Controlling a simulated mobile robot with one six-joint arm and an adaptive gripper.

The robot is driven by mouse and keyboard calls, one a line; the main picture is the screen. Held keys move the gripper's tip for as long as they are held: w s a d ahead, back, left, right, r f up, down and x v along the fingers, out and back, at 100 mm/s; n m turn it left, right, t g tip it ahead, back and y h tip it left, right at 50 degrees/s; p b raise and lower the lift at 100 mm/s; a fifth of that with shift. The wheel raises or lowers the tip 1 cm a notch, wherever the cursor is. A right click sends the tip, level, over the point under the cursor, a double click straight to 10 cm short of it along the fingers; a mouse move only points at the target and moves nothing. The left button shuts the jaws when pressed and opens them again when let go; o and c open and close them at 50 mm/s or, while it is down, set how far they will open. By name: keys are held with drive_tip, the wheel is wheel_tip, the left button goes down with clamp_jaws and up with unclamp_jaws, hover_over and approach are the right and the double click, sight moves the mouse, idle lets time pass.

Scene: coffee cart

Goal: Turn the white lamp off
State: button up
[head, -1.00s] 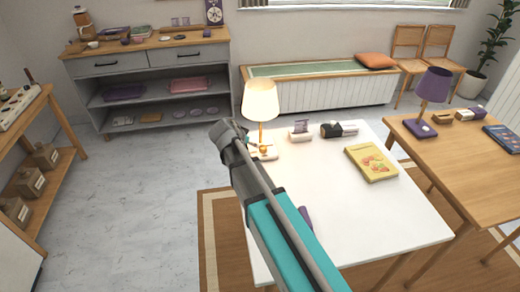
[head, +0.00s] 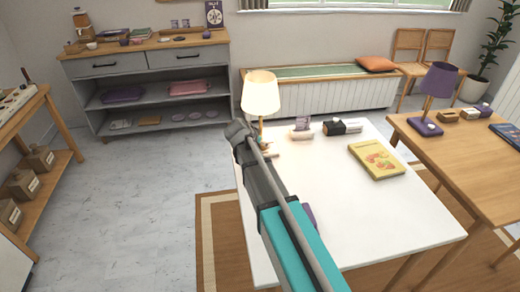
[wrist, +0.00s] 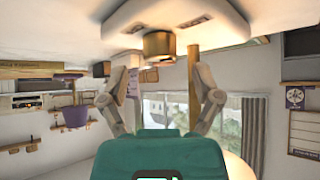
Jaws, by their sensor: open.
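The white lamp (head: 261,92) stands at the back left of the white table, with a cream shade that looks pale and warm. The wrist view is upside down and shows its white base (wrist: 120,18), a round brass knob (wrist: 158,44), the stem (wrist: 193,62) and part of the shade (wrist: 240,166). My gripper (wrist: 160,66) is open and empty, its fingers on either side of the knob's line. I cannot tell whether it touches the knob.
The white table (head: 330,205) also holds a yellow book (head: 376,160), a small card holder (head: 302,130) and a dark object (head: 335,127). A purple lamp (head: 438,82) stands on the wooden table (head: 470,150) at right. Shelves (head: 150,90) stand behind.

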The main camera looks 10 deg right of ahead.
drive_tip(key=shift+b+x, duration=0.7)
drive_tip(key=shift+x, duration=0.65)
drive_tip(key=c, duration=1.1)
drive_tip(key=shift+a, duration=0.45)
drive_tip(key=shift+d+r, duration=0.1)
drive_tip(key=shift+d, duration=0.3)
clamp_jaws()
drive_tip(key=shift+w, duration=0.1)
drive_tip(key=o, duration=1.1)
unclamp_jaws()
